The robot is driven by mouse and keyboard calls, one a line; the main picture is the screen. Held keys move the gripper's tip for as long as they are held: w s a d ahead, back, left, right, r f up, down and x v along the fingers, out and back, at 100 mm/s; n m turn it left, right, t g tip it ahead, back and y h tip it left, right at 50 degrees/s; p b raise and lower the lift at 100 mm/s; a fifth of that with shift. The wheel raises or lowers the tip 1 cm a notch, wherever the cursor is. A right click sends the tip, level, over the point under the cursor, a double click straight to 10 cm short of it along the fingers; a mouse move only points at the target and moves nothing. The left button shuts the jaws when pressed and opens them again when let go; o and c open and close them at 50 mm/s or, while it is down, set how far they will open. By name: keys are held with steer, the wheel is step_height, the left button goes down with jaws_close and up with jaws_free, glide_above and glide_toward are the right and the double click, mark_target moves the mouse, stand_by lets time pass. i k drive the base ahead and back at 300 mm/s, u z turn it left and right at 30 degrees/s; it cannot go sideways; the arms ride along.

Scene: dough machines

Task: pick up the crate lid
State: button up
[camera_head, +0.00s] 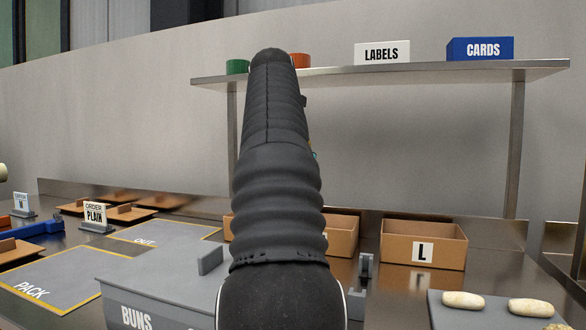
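A grey crate (135,314) marked BUNS stands at the bottom of the view, left of the middle. Its flat grey top, which looks like the crate lid (150,279), appears to lie on the crate. A grey upright tab (210,260) rises from this top beside my arm. Another grey upright piece (365,267) shows on the right side of my arm; I cannot tell whether it belongs to the lid. My dark ribbed arm hides much of the crate and lid. My gripper is not visible.
Cardboard boxes stand behind, one marked L (440,248). A board with dough pieces (440,312) lies at lower right. Marked areas PACK (60,275) and OUT (185,235) are bare. A shelf (430,71) holds LABELS (382,53) and CARDS (480,49) boxes.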

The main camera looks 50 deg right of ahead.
mark_target(188, 272)
steer(key=k, duration=1.5)
